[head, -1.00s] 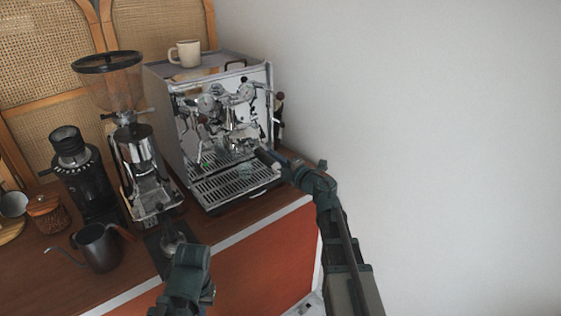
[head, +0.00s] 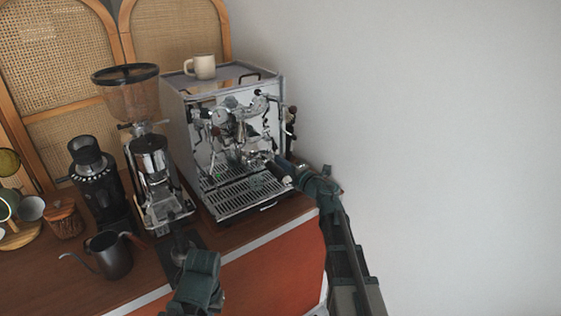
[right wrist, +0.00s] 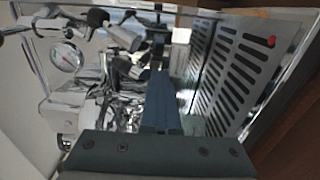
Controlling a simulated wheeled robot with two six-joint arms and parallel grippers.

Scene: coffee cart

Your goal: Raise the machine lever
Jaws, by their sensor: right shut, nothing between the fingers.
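The silver espresso machine (head: 236,110) stands at the back of the cart. Its front carries a group head, knobs and chrome parts, and I cannot pick out the lever surely among them. My right gripper (head: 277,163) is in front of the machine's right half, above the drip tray's right side, pointing at the group area. In the right wrist view its blue fingers (right wrist: 163,100) are together and empty, with chrome machine parts just beyond them. My left gripper (head: 183,243) is low at the front edge of the cart; its jaw state is unclear.
The slatted drip tray (head: 238,193) lies under the group, and shows in the right wrist view (right wrist: 228,75). A grinder (head: 150,160) stands left of the machine, with a dark jug (head: 110,257) further front left. A cup (head: 204,67) sits on the machine. The right wall is bare.

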